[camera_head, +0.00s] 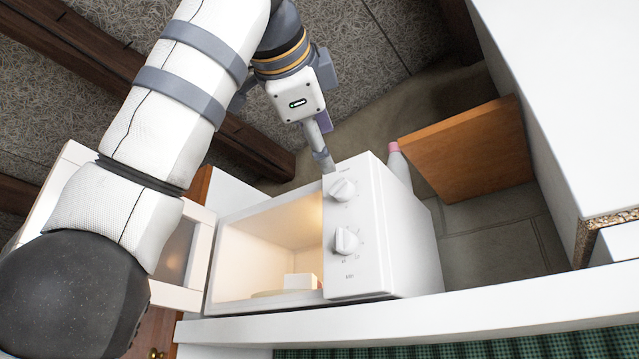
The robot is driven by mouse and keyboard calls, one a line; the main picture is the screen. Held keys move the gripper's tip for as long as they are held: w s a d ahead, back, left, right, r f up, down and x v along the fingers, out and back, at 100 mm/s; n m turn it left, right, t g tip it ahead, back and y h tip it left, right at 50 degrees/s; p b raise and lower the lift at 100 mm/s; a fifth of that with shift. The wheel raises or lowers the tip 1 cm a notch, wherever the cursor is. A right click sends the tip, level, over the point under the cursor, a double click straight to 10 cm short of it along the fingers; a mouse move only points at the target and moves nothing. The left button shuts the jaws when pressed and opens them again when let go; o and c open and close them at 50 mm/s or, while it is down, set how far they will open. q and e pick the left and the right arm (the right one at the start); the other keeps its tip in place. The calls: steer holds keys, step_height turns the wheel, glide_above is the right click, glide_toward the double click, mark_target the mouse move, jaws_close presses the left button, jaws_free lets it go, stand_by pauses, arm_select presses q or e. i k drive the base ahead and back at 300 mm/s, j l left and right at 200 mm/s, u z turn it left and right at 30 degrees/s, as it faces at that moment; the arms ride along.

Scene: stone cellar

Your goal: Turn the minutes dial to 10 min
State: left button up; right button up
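A white microwave (398,243) stands in the middle of the head view, its lit cavity open at the front. Its control panel carries two white dials. The lower dial (346,240) has scale marks around it and a "Min" label below, so it looks like the minutes dial; its exact setting is too small to read. The upper dial (341,190) sits near the panel's top. My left gripper (325,165) is at the panel's top left corner, just above and left of the upper dial. Its fingers show edge-on, so its opening is unclear. My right gripper is out of view.
The microwave door (187,255) hangs open at left, partly behind my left arm. A small white block (301,282) is inside the cavity. A pink-capped bottle (398,165) and an orange-brown wooden board (470,150) stand right of the microwave. A white cabinet (560,90) fills the right.

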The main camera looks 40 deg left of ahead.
mark_target(345, 242)
steer(key=k+l, duration=0.7)
steer(key=k, duration=0.2)
